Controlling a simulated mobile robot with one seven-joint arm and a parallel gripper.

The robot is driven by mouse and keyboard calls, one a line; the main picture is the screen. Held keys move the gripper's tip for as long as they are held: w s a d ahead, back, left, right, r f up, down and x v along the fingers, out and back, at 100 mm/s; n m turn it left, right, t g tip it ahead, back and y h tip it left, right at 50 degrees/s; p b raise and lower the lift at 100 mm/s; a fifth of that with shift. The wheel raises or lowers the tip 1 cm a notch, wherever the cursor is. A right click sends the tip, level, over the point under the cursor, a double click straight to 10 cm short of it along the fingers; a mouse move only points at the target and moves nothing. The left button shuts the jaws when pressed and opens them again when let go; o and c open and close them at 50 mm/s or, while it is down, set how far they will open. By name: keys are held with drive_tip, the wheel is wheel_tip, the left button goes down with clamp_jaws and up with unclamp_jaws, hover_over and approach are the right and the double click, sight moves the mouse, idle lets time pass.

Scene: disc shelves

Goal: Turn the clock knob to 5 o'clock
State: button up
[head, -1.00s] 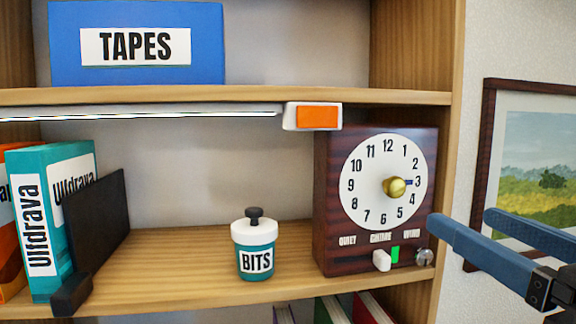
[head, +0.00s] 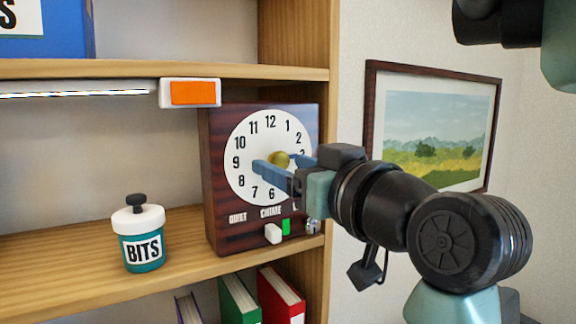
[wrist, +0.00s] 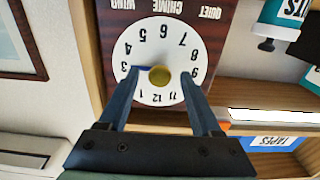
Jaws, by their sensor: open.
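The dark wooden clock (head: 225,220) stands on the shelf; its white dial (head: 242,145) faces out. The round brass knob (head: 279,159) is at the dial's centre and also shows in the wrist view (wrist: 160,76), where the clock appears upside down. A short blue pointer (wrist: 146,69) reaches from the knob to about 3. My gripper (head: 275,162) is open in front of the dial. In the wrist view its two blue fingers (wrist: 159,75) stand either side of the knob, apart from it. The fingers hide some numbers at the dial's lower right in the head view.
A white slider (head: 273,234), a green mark (head: 286,227) and a metal winder (head: 313,226) sit low on the clock. A BITS jar (head: 141,250) stands to its left. An orange-faced box (head: 192,93) hangs under the upper shelf above. A framed picture (head: 440,120) hangs right.

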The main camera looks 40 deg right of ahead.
drive_tip(key=shift+c, duration=0.2)
clamp_jaws()
drive_tip(key=shift+m, duration=0.4)
drive_tip(key=m+p, duration=0.1)
drive_tip(key=m, duration=0.3)
drive_tip(key=shift+r+m+p, duration=0.1)
drive_tip(key=shift+m+p, duration=0.2)
drive_tip(key=shift+m, duration=0.1)
drive_tip(key=m+p, duration=0.1)
drive_tip(key=m, duration=0.5)
drive_tip(key=shift+p, duration=0.4)
drive_tip(key=shift+m, duration=0.3)
drive_tip(key=shift+o, duration=0.2)
unclamp_jaws()
